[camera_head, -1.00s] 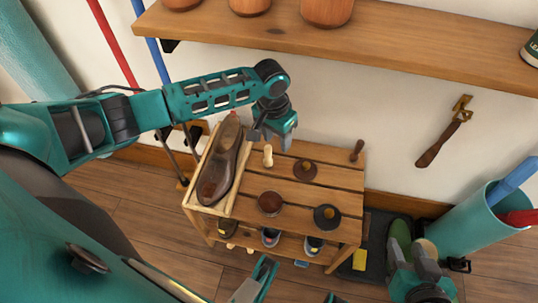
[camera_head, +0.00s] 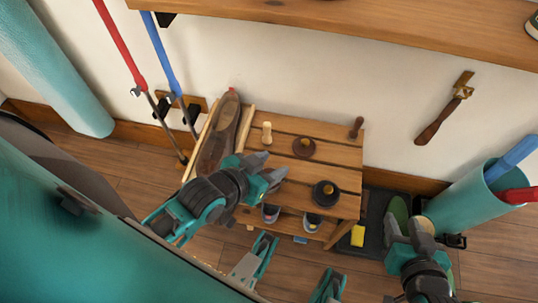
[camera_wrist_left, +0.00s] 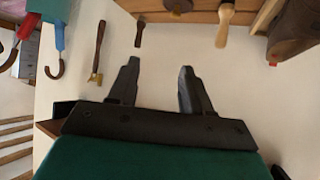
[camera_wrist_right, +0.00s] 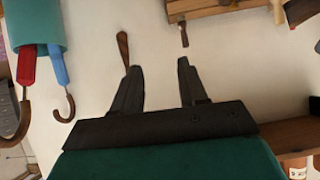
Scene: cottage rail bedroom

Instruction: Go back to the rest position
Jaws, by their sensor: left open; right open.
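My left gripper (camera_head: 268,168) is in front of the slatted shoe bench in the head view, with its arm coming in low from the left. In the left wrist view its two fingers (camera_wrist_left: 160,68) are apart with nothing between them. My right gripper (camera_head: 408,226) is at the lower right of the head view, by the bench's right side. In the right wrist view its fingers (camera_wrist_right: 159,66) are apart and empty. The brown shoe (camera_head: 219,135) lies in a wooden tray on the bench's left end. My left arm partly covers it.
A shelf (camera_head: 400,30) juts out above. A teal bin (camera_head: 465,218) with umbrellas stands at right. A shoehorn (camera_head: 443,112) hangs on the wall.

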